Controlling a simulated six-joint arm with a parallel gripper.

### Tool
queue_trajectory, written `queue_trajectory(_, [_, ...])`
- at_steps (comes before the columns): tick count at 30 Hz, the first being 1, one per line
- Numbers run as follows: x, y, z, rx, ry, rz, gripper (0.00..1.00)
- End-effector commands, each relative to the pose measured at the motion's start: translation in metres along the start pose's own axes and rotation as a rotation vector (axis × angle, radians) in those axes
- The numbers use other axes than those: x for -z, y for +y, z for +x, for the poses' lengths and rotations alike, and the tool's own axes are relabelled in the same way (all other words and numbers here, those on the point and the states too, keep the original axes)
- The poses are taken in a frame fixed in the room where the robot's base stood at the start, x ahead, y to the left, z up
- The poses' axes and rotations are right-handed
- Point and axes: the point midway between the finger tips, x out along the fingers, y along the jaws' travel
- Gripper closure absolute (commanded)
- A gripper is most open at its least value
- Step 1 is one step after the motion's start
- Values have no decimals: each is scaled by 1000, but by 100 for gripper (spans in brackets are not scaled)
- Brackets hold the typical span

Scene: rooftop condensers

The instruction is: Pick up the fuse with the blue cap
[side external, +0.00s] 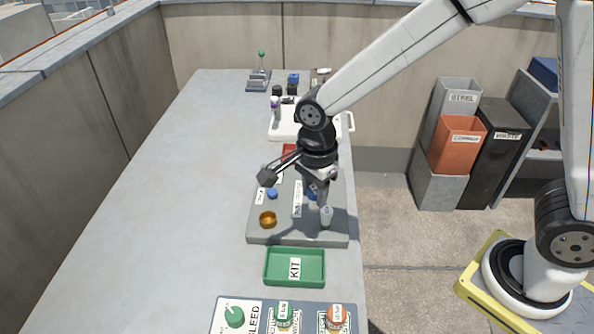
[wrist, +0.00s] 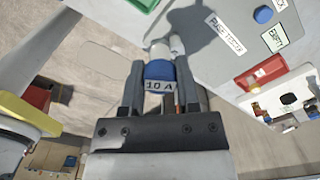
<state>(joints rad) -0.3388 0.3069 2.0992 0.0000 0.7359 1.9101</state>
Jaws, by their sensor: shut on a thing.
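The fuse with the blue cap (wrist: 159,71) carries a "10 A" label and sits between my fingers in the wrist view. My gripper (wrist: 158,88) is shut on it. In the side view my gripper (side external: 318,190) is low over the right part of the grey tester board (side external: 257,237), and a bit of blue (side external: 312,191) shows at its fingers. A pale cylinder (side external: 326,217) stands just below and right of the fingers. I cannot tell whether the fuse touches it.
A green KIT tray (side external: 295,282) lies in front of the board. The board bears a blue button (side external: 272,193) and an amber ring (side external: 268,219). A control panel (side external: 255,303) is at the near edge. A white tray (side external: 284,133) stands behind. The left of the bench is clear.

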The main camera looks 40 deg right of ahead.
Motion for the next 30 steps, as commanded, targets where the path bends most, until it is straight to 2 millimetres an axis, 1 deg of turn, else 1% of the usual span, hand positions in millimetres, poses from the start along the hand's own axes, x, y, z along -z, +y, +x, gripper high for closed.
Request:
queue_trajectory(3, [2,9,-5,1,0,0,100])
queue_trajectory(9, [4,17,-8,0,0,0,100])
queue_trajectory(30, [5,18,-9,0,0,2,100])
